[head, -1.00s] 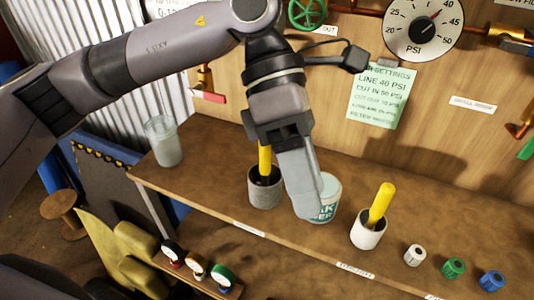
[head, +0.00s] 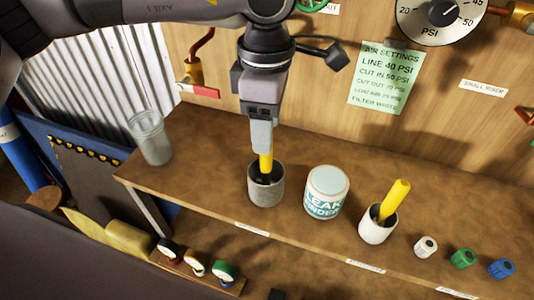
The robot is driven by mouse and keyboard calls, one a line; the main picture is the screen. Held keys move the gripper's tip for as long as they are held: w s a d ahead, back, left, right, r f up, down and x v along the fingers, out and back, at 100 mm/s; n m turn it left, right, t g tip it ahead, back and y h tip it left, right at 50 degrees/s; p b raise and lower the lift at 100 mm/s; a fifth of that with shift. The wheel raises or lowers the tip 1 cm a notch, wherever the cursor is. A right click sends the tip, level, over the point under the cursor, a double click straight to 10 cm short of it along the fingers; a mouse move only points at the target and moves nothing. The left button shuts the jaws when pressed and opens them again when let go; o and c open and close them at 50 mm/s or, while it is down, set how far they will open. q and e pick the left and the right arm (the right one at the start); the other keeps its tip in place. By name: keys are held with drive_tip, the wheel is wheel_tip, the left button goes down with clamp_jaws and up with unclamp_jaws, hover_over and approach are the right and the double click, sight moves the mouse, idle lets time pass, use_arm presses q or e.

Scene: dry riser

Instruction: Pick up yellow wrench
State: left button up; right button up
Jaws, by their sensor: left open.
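A yellow handle (head: 265,164) stands upright in a grey cup (head: 265,191) on the shelf. A second yellow handle (head: 394,200) leans in a white cup (head: 375,232) to the right. Only the handles show; their lower ends are hidden in the cups, so I cannot tell which is the wrench. My left gripper (head: 263,145) points down right over the grey cup, with its open fingers at the top of the handle there. The fingers hide the handle's top, and I cannot tell whether they touch it. My right gripper is not in view.
A white tub (head: 325,193) stands between the two cups. A clear jar (head: 150,137) is at the left end of the wooden shelf (head: 205,170). White (head: 426,247), green (head: 463,258) and blue (head: 501,268) caps lie at the right. A wooden panel with a gauge (head: 440,14) rises behind.

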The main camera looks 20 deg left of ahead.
sight(266, 165)
use_arm(q)
drive_tip(key=f, duration=0.2)
drive_tip(key=f+p, duration=0.1)
drive_tip(key=f, duration=0.2)
drive_tip(key=shift+w+a+f, duration=0.1)
drive_tip(key=shift+w, duration=0.1)
clamp_jaws()
